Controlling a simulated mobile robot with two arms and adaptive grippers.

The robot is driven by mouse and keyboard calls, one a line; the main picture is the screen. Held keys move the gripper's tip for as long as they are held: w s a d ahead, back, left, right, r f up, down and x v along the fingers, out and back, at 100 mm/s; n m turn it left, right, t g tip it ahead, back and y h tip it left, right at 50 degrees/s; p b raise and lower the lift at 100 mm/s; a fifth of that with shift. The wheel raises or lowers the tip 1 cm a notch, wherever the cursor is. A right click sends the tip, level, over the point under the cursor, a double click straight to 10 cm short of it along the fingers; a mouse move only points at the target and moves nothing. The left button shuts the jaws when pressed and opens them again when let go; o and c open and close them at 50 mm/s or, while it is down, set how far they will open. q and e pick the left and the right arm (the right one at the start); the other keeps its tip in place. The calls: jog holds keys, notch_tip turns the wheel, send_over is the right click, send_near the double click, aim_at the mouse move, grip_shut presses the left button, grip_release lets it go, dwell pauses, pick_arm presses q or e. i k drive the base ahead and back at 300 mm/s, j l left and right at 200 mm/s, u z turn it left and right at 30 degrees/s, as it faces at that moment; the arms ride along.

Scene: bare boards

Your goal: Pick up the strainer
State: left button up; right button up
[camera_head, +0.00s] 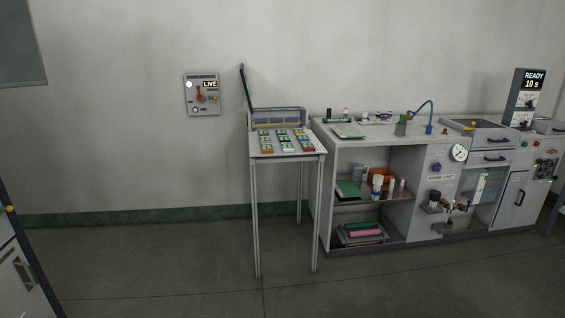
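I cannot make out a strainer for certain; the small things on the counter and shelves are too far off to tell apart. A long grey counter (378,140) stands along the wall at the right. On its top are a small grey-green container (401,129), a blue curved spout (429,112) and several small items near the back edge. Neither of my grippers is in view.
A thin-legged table (287,154) with coloured cards stands left of the counter. The counter's open shelves hold an orange bin (381,179) and a green folder (348,189). A wall switch box (202,94) hangs at left. The floor (160,270) in front is clear.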

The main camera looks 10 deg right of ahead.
aim_at(400, 127)
jog(key=i+l+z, duration=0.1)
jog(key=i+z, duration=0.25)
jog(key=i, duration=0.25)
jog(key=i+j+z, duration=0.1)
jog(key=i+z, duration=0.25)
jog(key=i, duration=0.3)
jog(key=i+j+z, duration=0.35)
jog(key=i, duration=0.25)
jog(key=l, duration=0.1)
